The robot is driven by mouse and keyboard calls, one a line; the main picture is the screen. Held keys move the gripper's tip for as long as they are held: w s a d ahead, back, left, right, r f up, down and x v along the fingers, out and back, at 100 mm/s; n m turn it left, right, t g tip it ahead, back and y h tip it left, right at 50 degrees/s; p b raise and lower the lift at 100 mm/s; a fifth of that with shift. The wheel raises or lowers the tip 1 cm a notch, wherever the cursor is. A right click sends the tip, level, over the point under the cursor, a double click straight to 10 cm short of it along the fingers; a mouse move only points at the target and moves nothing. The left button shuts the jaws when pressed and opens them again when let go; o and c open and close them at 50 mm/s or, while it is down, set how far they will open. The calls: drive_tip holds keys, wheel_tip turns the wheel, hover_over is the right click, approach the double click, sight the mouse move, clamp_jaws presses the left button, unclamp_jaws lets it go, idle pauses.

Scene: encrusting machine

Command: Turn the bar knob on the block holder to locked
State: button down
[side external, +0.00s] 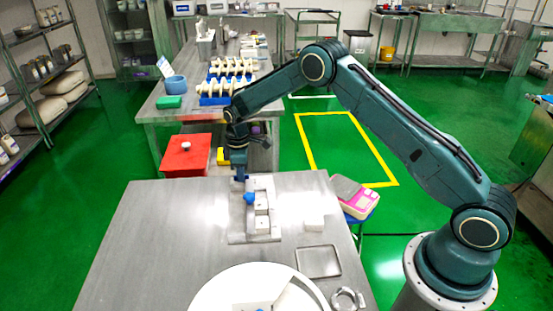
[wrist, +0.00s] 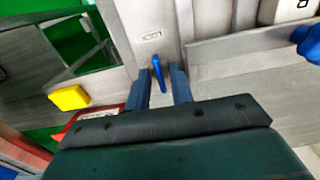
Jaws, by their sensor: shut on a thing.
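The block holder is a pale metal fixture (side external: 236,236) on the steel table. Its plate also shows in the wrist view (wrist: 140,18). The bar knob (wrist: 158,68) is a slim blue bar on that plate, lying nearly along the line of my fingers and slightly tilted. My gripper (wrist: 160,84) has one finger on each side of the knob's near end and is shut on it. In the side view my gripper (side external: 240,179) points down at the holder's far end, and the bar knob cannot be made out there. A small marking (wrist: 152,36) sits beyond the knob, too small to read.
A second blue knob (side external: 249,198) sits on the holder's side, with white blocks (side external: 262,207) beside it.

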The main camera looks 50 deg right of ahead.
drive_tip(key=c, duration=1.2)
unclamp_jaws()
drive_tip(key=shift+r, duration=0.15)
wheel_tip(320, 180, up, 14)
drive_tip(key=shift+f, duration=0.2)
drive_tip(key=shift+r, duration=0.1)
